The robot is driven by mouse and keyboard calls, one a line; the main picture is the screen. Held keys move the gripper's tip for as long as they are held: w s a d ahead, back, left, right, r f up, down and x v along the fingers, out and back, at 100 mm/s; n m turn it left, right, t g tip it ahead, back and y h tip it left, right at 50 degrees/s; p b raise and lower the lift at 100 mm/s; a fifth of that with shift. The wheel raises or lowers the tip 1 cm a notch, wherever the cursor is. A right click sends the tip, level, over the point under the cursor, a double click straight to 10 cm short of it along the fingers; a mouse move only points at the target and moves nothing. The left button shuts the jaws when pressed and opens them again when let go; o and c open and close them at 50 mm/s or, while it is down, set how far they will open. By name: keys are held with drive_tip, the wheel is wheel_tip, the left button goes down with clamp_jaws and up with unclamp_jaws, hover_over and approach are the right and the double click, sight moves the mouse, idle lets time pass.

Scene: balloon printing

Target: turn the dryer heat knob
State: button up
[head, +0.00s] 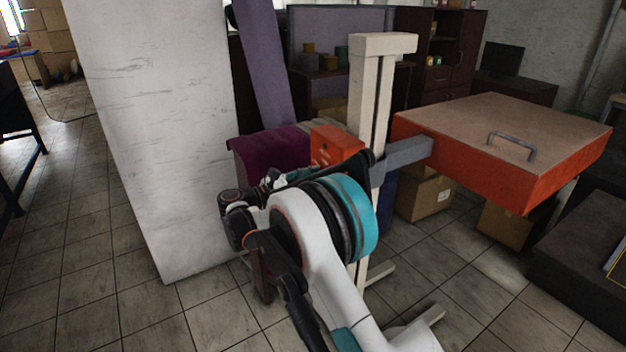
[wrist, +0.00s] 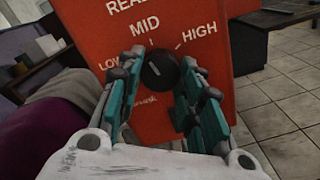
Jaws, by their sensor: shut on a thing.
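The dark round heat knob (wrist: 158,72) sits on the face of the orange-red control box (wrist: 215,85), under the white words LOW, MID and HIGH. My gripper (wrist: 161,64) has its teal and grey fingers on either side of the knob, shut on it. I cannot tell for sure which mark the knob points to. In the head view the control box (head: 333,144) is beside the pale post, and my arm hides the knob and most of my gripper. The dryer's wide orange-red heating head (head: 480,170) is at the right.
The pale post (head: 369,90) stands just behind my arm. A tall white panel (head: 155,120) stands at the left, and purple cloth (head: 272,150) lies near the control box. Cardboard boxes (head: 425,197) are under the dryer head. Tiled floor is open at the left front.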

drive_tip(key=shift+m, duration=1.2)
drive_tip(key=o, duration=1.1)
drive_tip(key=shift+c, duration=0.2)
drive_tip(key=v, duration=1.2)
